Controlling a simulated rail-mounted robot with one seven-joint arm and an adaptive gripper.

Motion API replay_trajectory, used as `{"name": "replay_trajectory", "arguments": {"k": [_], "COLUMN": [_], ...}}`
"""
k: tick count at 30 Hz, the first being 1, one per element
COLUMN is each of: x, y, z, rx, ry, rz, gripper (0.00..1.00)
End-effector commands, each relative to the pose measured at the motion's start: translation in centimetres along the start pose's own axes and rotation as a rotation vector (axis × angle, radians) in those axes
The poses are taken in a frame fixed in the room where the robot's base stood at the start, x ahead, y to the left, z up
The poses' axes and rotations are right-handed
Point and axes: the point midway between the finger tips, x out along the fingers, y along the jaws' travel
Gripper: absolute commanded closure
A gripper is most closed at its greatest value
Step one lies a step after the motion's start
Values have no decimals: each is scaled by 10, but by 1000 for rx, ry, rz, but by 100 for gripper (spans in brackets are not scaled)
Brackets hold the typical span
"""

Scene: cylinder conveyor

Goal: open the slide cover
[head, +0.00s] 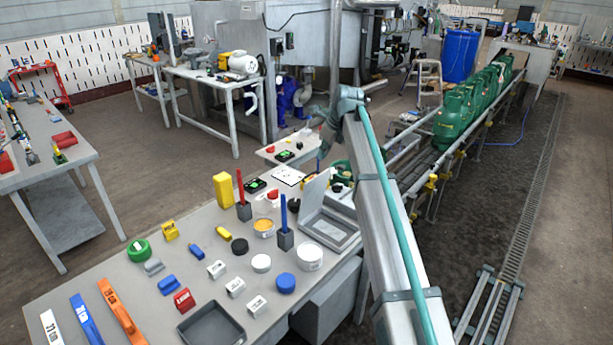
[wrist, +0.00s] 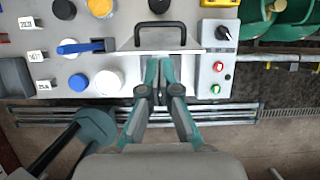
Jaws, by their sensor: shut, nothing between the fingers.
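In the wrist view a grey cover plate (wrist: 143,42) with a black bar handle (wrist: 159,26) lies on a light panel; I take it to be the slide cover. It seems to be closed, but I cannot tell for certain. My gripper (wrist: 161,72) is shut and empty, with its teal fingers together. The fingers overlap the near part of the plate in the picture, below the handle and apart from it. Whether they touch the plate is unclear. In the head view my arm hides much of this area.
Right of the plate are a black knob (wrist: 224,33), a red button (wrist: 218,66) and a green button (wrist: 215,89). Green containers (head: 455,110) stand on the conveyor.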

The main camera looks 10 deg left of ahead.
Motion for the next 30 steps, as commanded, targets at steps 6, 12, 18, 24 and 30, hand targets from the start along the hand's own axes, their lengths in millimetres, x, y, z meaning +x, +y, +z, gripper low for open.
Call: {"name": "replay_trajectory", "arguments": {"k": [6,12,18,24,30], "x": [11,40,72,94,100], "y": [0,0,1,0,0], "z": [0,0,0,0,0], "rx": [34,32,30,30,30], "ry": [2,3,3,2,1], "rz": [1,1,1,0,-1], "gripper": [100,100,100,100,100]}}
